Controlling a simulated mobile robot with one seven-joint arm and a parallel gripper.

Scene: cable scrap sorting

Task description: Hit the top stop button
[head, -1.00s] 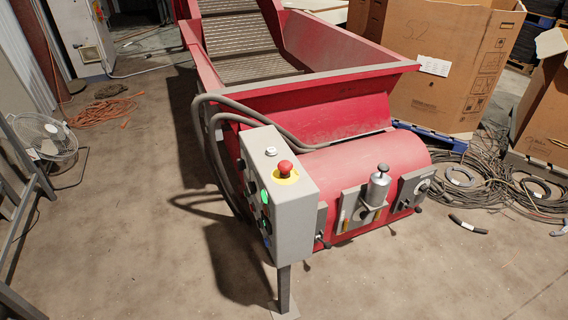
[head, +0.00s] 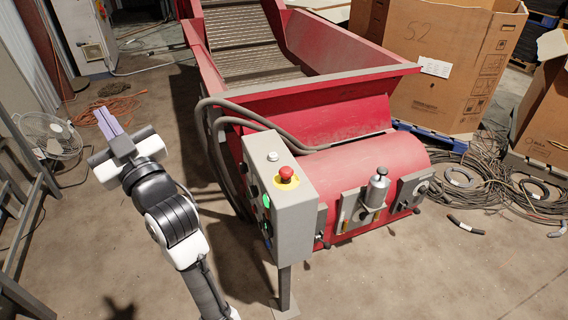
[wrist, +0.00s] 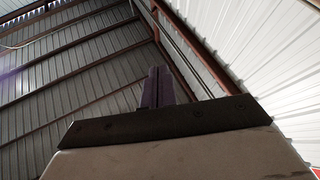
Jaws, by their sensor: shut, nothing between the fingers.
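The red mushroom stop button (head: 286,173) sits on a yellow ring on top of the grey control box (head: 295,215). A smaller white button (head: 272,156) is behind it on the same top face. My gripper (head: 107,122) is raised to the left of the box, well apart from it, with its purple fingers pointing up. In the wrist view the fingers (wrist: 158,86) stand together, shut and empty, against the roof and wall panels. The stop button is not in the wrist view.
The control box stands on a post before a red conveyor hopper (head: 340,110). Grey hoses (head: 225,115) loop behind the box. A fan (head: 50,137) and orange cable (head: 108,108) lie left. Cardboard boxes (head: 445,60) and cable coils (head: 480,175) are right. Front floor is clear.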

